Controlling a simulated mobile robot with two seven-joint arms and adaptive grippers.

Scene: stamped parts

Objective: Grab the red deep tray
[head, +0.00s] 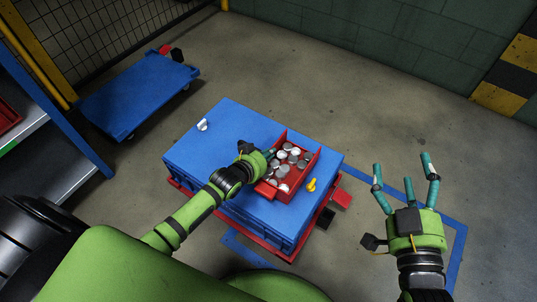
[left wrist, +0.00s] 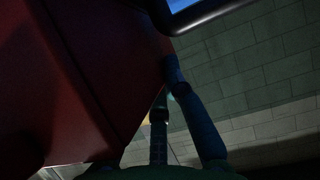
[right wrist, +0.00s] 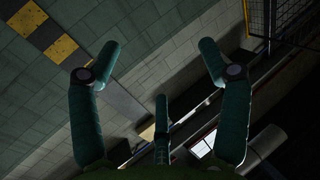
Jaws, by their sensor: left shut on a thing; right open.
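The red deep tray (head: 309,163) sits on the blue crate lid in the head view, holding several silver round stamped parts (head: 283,170). My left gripper (head: 269,155) is at the tray's left side, shut on the tray; its fingers are partly hidden there. In the left wrist view the tray's dark red wall (left wrist: 95,75) fills the left, with the fingers (left wrist: 166,95) against its edge. My right gripper (head: 404,172) is open and empty, to the right of the crate; its spread fingers also show in the right wrist view (right wrist: 160,75).
The blue crate (head: 215,150) stands on a red base. A silver part (head: 203,125) and a yellow object (head: 311,184) lie on its lid. A blue dolly (head: 135,90) stands at back left, a shelf (head: 40,150) at left. The floor behind the crate is clear.

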